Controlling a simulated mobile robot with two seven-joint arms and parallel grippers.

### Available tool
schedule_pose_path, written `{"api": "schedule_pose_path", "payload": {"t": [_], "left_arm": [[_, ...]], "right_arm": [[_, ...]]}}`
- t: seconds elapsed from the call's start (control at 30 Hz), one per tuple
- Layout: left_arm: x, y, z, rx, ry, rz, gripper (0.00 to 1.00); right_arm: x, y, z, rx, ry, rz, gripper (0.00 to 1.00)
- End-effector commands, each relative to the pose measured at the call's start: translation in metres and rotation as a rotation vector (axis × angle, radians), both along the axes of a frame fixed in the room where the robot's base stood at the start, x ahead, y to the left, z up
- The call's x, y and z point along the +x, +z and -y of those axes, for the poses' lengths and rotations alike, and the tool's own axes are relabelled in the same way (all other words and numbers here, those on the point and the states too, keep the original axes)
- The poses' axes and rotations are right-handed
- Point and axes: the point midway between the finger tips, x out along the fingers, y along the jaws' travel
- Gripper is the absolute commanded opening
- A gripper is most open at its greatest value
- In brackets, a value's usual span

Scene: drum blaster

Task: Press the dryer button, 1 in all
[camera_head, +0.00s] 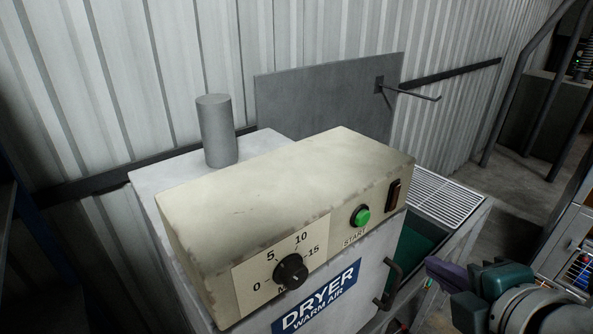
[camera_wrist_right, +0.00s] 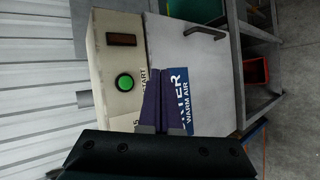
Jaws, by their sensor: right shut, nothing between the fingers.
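The dryer (camera_head: 285,190) is a grey box with a worn beige control panel on top and a blue "DRYER WARM AIR" label. Its green round START button (camera_head: 361,216) sits on the panel's front face, left of a dark rocker switch (camera_head: 393,194). The button also shows in the right wrist view (camera_wrist_right: 125,82), lit green and uncovered. My right gripper (camera_head: 432,268) is in front of the dryer, right of and below the button, apart from it. Its purple fingers (camera_wrist_right: 155,98) are shut and empty, covering part of the label in the wrist view. My left gripper is not in view.
A black timer dial (camera_head: 291,271) is left of the button. A dark door handle (camera_head: 387,283) is below it, near my right gripper. A white wire rack (camera_head: 447,196) lies right of the dryer. A grey cylinder (camera_head: 217,131) stands behind the panel.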

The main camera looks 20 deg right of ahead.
Motion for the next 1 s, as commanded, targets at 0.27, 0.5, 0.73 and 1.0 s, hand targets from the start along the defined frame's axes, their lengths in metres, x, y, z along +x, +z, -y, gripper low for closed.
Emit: {"api": "schedule_pose_path", "payload": {"t": [0.27,0.5,0.73,1.0], "left_arm": [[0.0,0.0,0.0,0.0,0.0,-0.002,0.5],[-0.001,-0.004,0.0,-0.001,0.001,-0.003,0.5],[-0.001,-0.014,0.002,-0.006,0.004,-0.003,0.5],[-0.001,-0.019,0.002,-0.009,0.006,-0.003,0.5]], "right_arm": [[0.0,0.0,0.0,0.002,-0.001,0.0,0.0],[0.015,0.0,-0.006,0.004,-0.004,0.004,0.0],[0.046,-0.001,-0.019,0.005,-0.004,0.004,0.0],[0.073,-0.001,-0.031,0.004,-0.004,0.001,0.0]]}}
